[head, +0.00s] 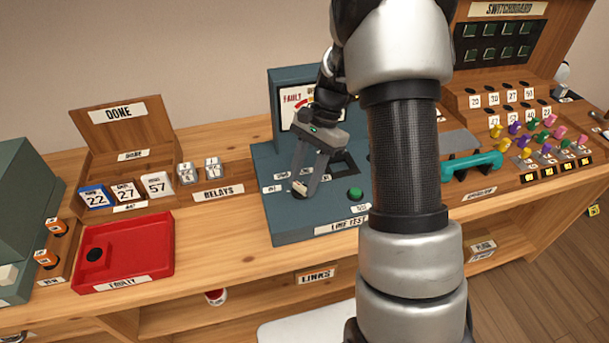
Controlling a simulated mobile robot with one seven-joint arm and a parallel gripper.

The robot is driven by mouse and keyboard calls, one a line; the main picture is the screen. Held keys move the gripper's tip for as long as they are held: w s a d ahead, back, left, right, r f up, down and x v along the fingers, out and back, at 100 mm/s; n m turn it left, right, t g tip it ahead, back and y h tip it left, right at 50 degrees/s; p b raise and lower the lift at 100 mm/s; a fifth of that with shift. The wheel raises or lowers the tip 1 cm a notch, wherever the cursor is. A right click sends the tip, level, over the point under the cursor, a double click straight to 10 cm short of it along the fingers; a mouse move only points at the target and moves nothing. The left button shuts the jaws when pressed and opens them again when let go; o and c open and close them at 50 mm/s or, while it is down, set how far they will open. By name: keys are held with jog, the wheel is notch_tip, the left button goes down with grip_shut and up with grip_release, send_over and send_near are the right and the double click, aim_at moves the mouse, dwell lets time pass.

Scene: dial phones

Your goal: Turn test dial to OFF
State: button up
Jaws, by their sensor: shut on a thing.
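The test dial (300,189) is on the left part of the blue-grey line test box (290,228). Only a small part of the dial shows, between and under my fingertips. My gripper (303,186) points down onto it and is shut on it. Small white labels stand around the dial, too small to read for certain, so I cannot tell which one it points to. A fault gauge (293,98) stands on the box's upright back, partly hidden by my gripper and arm.
A green button (355,193) sits right of the dial. The switchboard (520,110) with coloured plugs and a teal handset (472,165) are right. My arm hides the middle.

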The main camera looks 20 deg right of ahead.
jog(key=n+p, duration=0.1)
jog(key=n, duration=0.1)
jog(key=n+g+h+p, duration=0.1)
jog(key=n, duration=0.1)
jog(key=shift+w+a+r, duration=0.1)
jog(key=shift+w+a, duration=0.05)
jog(key=shift+w+a+n+g+h+p, duration=0.1)
jog(key=shift+n+g+h+p, duration=0.2)
jog(key=shift+n, duration=0.5)
jog(key=shift+w+n+g+h+p, duration=0.1)
jog(key=shift+n+h+p, duration=0.3)
jog(key=shift+n, duration=0.7)
jog(key=o, duration=1)
jog(key=shift+s, duration=0.1)
jog(key=shift+o, duration=0.2)
jog(key=p+v, duration=0.2)
jog(key=v, duration=1.5)
jog(key=shift+w, duration=0.2)
